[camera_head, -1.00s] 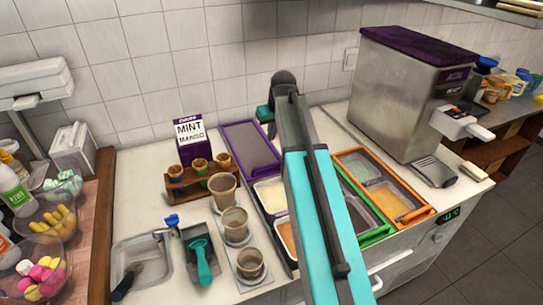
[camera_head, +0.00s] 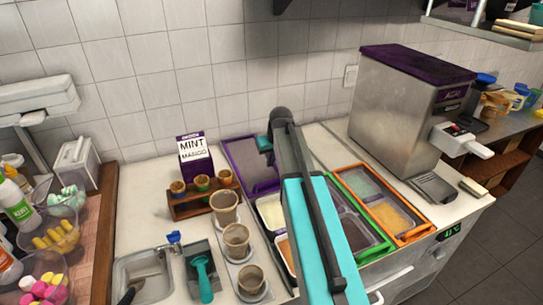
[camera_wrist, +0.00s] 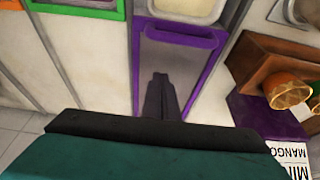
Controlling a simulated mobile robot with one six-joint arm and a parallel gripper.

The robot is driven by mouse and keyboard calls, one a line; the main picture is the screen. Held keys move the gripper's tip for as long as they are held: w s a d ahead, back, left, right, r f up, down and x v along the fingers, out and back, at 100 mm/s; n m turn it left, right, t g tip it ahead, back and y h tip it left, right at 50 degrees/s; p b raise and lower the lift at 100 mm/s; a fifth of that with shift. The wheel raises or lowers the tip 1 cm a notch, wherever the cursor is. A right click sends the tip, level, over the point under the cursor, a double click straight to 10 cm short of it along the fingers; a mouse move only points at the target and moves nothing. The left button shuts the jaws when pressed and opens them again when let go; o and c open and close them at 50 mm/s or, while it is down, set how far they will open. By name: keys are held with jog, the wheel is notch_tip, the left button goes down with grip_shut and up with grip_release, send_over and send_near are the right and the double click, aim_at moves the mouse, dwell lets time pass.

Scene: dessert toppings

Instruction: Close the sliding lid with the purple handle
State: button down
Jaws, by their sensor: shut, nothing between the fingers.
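The grey sliding lid (camera_wrist: 192,62) with its purple handle (camera_wrist: 186,37) lies in a purple-rimmed bay, seen in the wrist view. In the head view the lid (camera_head: 252,165) covers the back part of the bay, near the wall. In front of it a cream tub (camera_head: 270,211) and an orange tub (camera_head: 287,250) are uncovered. My gripper (camera_wrist: 160,77) is shut and empty. In the wrist view it appears over the lid, on the wall side of the handle. Whether it touches the lid cannot be told. In the head view my arm hides the fingertips.
A wooden cone holder (camera_head: 205,198) and a Mint Mango box (camera_head: 195,155) stand close left of the lid. Cups (camera_head: 236,241) line the counter left of the tubs. Green-framed (camera_head: 372,236) and orange-framed (camera_head: 412,236) bays lie to the right, before a steel machine (camera_head: 400,110).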

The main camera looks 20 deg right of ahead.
aim_at(274, 185)
jog(key=shift+p+x, duration=0.45)
jog(key=shift+x, duration=1.1)
jog(key=shift+s+f+p, duration=0.25)
jog(key=shift+s+p, duration=0.25)
jog(key=shift+s, duration=0.45)
jog(key=shift+s+f+p, duration=0.3)
jog(key=shift+s+p, duration=0.2)
jog(key=shift+s, duration=0.5)
